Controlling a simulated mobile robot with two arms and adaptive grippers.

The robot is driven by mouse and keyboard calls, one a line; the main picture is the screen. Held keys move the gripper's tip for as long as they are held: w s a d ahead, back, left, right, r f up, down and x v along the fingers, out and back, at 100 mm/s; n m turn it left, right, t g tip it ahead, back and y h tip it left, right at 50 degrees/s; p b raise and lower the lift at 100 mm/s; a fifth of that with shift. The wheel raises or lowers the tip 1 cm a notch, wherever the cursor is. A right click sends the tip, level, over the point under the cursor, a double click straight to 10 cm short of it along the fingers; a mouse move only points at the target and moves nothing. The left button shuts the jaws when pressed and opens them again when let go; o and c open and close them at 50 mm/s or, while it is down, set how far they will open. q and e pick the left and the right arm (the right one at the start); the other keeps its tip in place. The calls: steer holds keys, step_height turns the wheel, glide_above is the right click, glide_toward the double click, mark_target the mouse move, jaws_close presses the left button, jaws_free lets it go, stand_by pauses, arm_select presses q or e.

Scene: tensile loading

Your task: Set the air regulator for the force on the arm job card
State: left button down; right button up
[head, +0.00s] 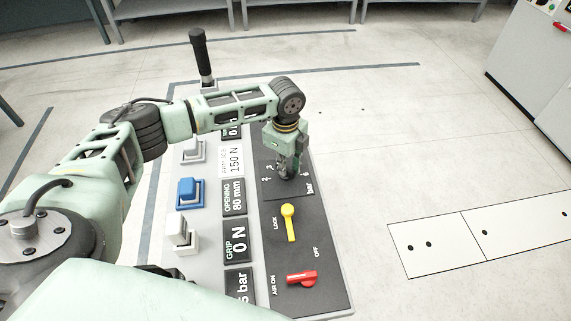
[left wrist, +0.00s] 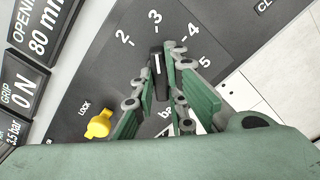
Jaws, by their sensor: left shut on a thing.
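The air regulator dial is on the dark panel, with numbers from 2 to 6 and the word bar. My left gripper (head: 287,172) comes down over it. In the left wrist view, my left gripper (left wrist: 161,85) is shut on the black regulator knob (left wrist: 158,72), with a finger on either side. The knob's white line points close to the 3. In the head view the knob is mostly hidden by the gripper. The arm job card (head: 231,159) reads 150 N; its upper words are too small to read surely. My right gripper is not in view.
A yellow LOCK lever (head: 288,222) and a red AIR ON/OFF lever (head: 301,278) sit nearer on the panel. Displays show OPENING 80 mm (head: 235,196), GRIP 0 N (head: 237,238) and a partly cut bar reading (head: 239,287). A blue switch (head: 190,193) is left. Floor right is open.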

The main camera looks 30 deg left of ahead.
arm_select(q)
steer(key=shift+r, duration=0.1)
steer(key=n+p, duration=0.1)
steer(key=p, duration=0.1)
steer(key=n+p, duration=0.2)
steer(key=p, duration=0.1)
steer(key=shift+d+r, duration=0.1)
steer(key=shift+r, duration=0.15)
steer(key=shift+f+n+p, duration=0.2)
steer(key=shift+n+p, duration=0.2)
steer(key=shift+n, duration=0.2)
steer(key=shift+f, duration=0.1)
steer(key=c, duration=1.8)
jaws_free()
steer(key=shift+o, duration=0.2)
